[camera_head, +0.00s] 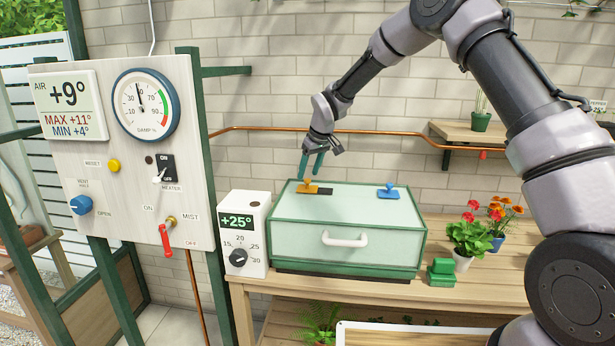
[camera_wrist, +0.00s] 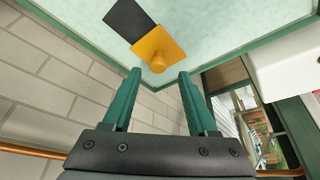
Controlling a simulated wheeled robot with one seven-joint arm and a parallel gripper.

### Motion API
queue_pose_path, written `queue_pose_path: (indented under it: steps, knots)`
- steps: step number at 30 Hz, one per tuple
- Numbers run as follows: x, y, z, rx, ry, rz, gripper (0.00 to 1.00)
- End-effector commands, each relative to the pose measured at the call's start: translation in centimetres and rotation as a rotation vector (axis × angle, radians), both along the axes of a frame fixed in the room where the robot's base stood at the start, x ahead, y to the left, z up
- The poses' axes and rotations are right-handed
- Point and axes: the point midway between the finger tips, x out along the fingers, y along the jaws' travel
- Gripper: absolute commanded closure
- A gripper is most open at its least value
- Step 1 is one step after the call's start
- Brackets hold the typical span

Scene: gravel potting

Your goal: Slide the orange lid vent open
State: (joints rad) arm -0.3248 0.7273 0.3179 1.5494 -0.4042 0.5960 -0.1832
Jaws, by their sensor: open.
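The orange lid vent (camera_head: 307,188) is a small slide with a knob on the left part of the pale green propagator lid (camera_head: 350,203). A dark slot (camera_head: 326,191) shows beside it, to its right. In the wrist view the orange vent (camera_wrist: 160,47) lies just beyond the fingertips, with the dark slot (camera_wrist: 128,19) next to it. My gripper (camera_head: 313,164) is above the vent; in the wrist view its green fingers (camera_wrist: 160,75) are apart, with the knob in line with the gap between them. Whether they touch the knob is unclear.
A blue vent (camera_head: 388,191) sits on the right of the lid. The box has a white handle (camera_head: 344,240). A thermostat box (camera_head: 243,232) stands close on its left; a green block (camera_head: 441,271) and potted flowers (camera_head: 468,238) are on the right. A copper pipe (camera_head: 270,128) runs along the wall behind.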

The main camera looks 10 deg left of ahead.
Motion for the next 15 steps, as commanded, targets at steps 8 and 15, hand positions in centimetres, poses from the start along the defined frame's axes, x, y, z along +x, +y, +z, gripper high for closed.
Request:
queue_pose_path:
  steps: [8, 15]
  knots:
    - [-1.6, -1.5, 5.3, 0.0, -0.001, 0.001, 0.41]
    - [-2.3, -2.1, 7.5, 0.0, 0.0, 0.0, 0.41]
